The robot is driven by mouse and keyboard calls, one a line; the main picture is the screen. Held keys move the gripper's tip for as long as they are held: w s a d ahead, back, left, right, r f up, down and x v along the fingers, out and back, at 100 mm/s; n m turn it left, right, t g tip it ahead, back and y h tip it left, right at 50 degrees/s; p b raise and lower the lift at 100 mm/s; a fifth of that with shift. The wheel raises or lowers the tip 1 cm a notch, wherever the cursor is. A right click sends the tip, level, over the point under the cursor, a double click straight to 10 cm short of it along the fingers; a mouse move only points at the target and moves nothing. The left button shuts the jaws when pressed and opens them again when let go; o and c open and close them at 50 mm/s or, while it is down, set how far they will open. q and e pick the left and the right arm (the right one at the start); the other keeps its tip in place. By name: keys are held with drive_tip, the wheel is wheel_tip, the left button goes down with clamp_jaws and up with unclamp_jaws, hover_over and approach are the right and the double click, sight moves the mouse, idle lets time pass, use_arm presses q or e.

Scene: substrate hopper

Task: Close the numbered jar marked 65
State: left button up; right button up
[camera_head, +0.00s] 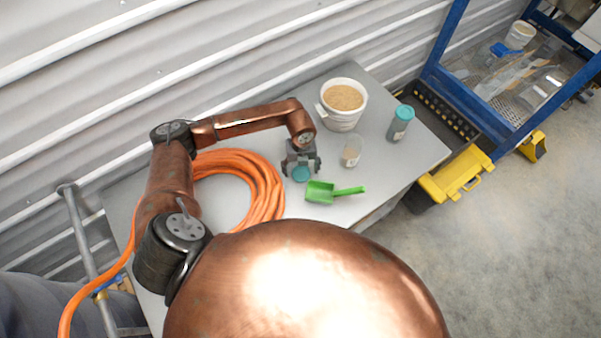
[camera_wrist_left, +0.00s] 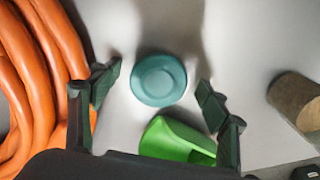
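A loose teal lid (camera_head: 301,175) lies on the grey table below my left gripper (camera_head: 301,166). In the left wrist view the lid (camera_wrist_left: 159,79) shows between the two open fingers (camera_wrist_left: 158,77), with a gap on each side. An open clear jar (camera_head: 351,152) with some brown material in it stands to the right of the gripper; it shows at the right of the left wrist view (camera_wrist_left: 298,102). Another jar (camera_head: 398,123) with a teal lid on stands farther right. The numbers on the jars are too small to read. My right gripper is not in view.
A green scoop (camera_head: 320,191) lies close in front of the lid. A white bucket of grain-like material (camera_head: 341,119) stands behind the open jar. A coiled orange hose (camera_head: 265,190) lies left of the gripper. The table's right end (camera_head: 424,155) is clear.

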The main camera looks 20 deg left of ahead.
use_arm(q)
drive_tip(key=c, duration=0.8)
drive_tip(key=shift+r, duration=0.1)
drive_tip(key=shift+w+r+b, duration=0.1)
drive_tip(key=shift+r+b, duration=0.2)
drive_tip(key=shift+r, duration=0.3)
drive_tip(key=shift+s+d+r+b, duration=0.55)
drive_tip(key=shift+s+d+r, duration=1.15)
drive_tip(key=shift+r, duration=0.25)
drive_tip(key=shift+s+d+r+b, duration=0.5)
drive_tip(key=shift+s+d+r, duration=1.15)
drive_tip(key=shift+r, duration=0.25)
drive_tip(key=shift+s+d+r+b, duration=0.55)
drive_tip(key=shift+s+d+r, duration=1)
drive_tip(key=shift+s+r, duration=0.3)
drive_tip(key=shift+w+r, duration=0.1)
